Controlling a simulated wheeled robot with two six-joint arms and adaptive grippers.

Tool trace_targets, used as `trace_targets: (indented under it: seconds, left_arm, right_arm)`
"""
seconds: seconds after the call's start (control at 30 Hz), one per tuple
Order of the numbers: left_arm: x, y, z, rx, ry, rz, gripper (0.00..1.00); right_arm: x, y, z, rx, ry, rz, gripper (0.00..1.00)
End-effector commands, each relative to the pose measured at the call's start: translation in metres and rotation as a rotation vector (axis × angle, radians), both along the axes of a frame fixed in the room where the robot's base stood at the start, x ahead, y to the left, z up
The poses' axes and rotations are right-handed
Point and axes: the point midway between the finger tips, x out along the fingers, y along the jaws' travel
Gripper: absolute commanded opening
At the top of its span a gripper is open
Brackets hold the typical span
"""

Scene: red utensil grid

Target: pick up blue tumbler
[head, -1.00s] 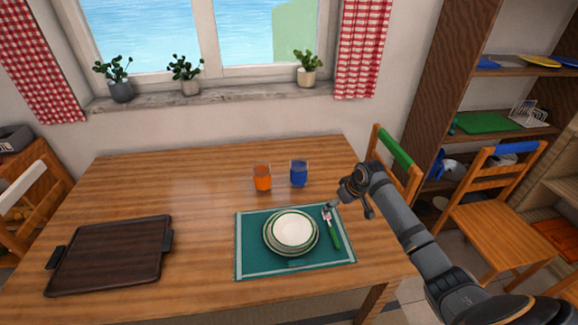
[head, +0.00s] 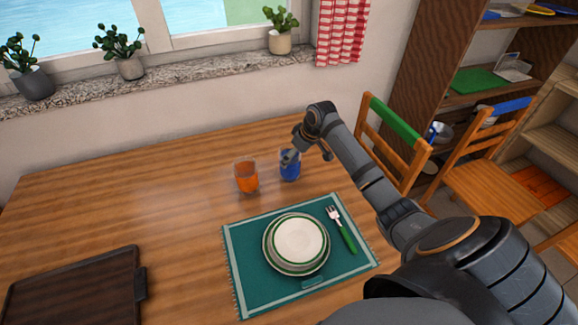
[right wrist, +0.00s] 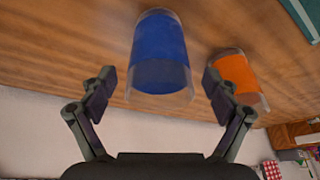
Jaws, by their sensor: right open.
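The blue tumbler (head: 290,168) stands on the table behind the place mat, just right of the orange tumbler (head: 246,177). My right gripper (head: 291,157) is at the blue tumbler and covers part of its upper edge in the head view. In the right wrist view the gripper (right wrist: 160,88) is open, with one finger on each side of the blue tumbler (right wrist: 160,55). Gaps show between the fingers and the tumbler. The orange tumbler (right wrist: 238,75) shows beside the right-hand finger. My left gripper is not in view.
A teal place mat (head: 243,285) holds stacked plates (head: 298,243) and a green-handled fork (head: 341,230). A dark tray (head: 75,290) lies at the left front. A chair with a green back (head: 395,120) stands beyond the table's right edge. The table left of the tumblers is clear.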

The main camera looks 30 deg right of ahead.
Motion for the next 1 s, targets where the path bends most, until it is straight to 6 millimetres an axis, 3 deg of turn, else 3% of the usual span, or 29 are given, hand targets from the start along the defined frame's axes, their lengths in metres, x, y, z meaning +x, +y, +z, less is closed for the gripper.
trace_targets:
  seconds: [0.2, 0.27, 0.5, 0.73, 1.0]
  left_arm:
    - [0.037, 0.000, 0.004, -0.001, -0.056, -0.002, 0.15]
    - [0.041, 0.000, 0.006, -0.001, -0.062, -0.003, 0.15]
    - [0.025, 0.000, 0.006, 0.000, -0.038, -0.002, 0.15]
    - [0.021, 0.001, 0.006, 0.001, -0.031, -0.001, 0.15]
    - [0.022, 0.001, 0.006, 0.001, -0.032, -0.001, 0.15]
  right_arm:
    - [0.003, 0.001, -0.008, 0.001, 0.000, -0.001, 0.89]
    - [0.006, 0.002, -0.016, 0.002, 0.002, -0.001, 0.89]
    - [0.019, 0.005, -0.050, 0.000, 0.000, -0.001, 0.89]
    - [0.020, 0.006, -0.053, -0.001, 0.000, 0.001, 0.89]
    - [0.019, 0.005, -0.053, -0.001, 0.000, 0.001, 0.55]
